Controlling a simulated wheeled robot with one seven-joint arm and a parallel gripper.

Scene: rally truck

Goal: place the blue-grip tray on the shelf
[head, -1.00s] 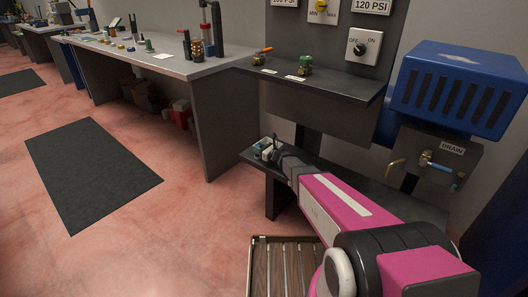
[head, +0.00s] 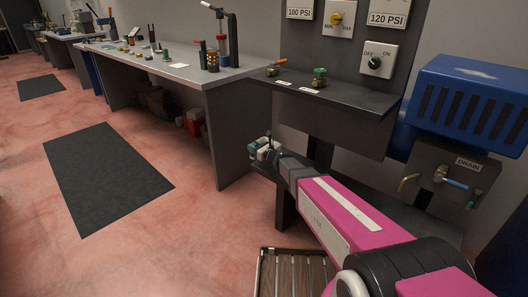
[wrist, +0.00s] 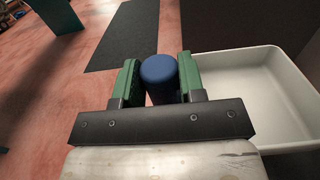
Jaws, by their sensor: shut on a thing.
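My gripper (wrist: 158,64) has its green fingers closed on the round blue grip (wrist: 159,72) in the wrist view. The white tray (wrist: 288,100) is to the right of the fingers there, with a raised rim and a bare inside; its join to the grip is hidden. In the head view my gripper (head: 268,150) is small, at the left end of the dark lower shelf (head: 415,222). Whether the tray touches this shelf cannot be told. A dark upper shelf (head: 345,98) is above and behind it.
The upper shelf holds two small valves (head: 319,78). A blue slotted housing (head: 470,100) and a drain tap (head: 440,175) are at right. A grey workbench (head: 185,72) with several items is at left. A slatted wooden crate (head: 290,272) is on the floor below my arm.

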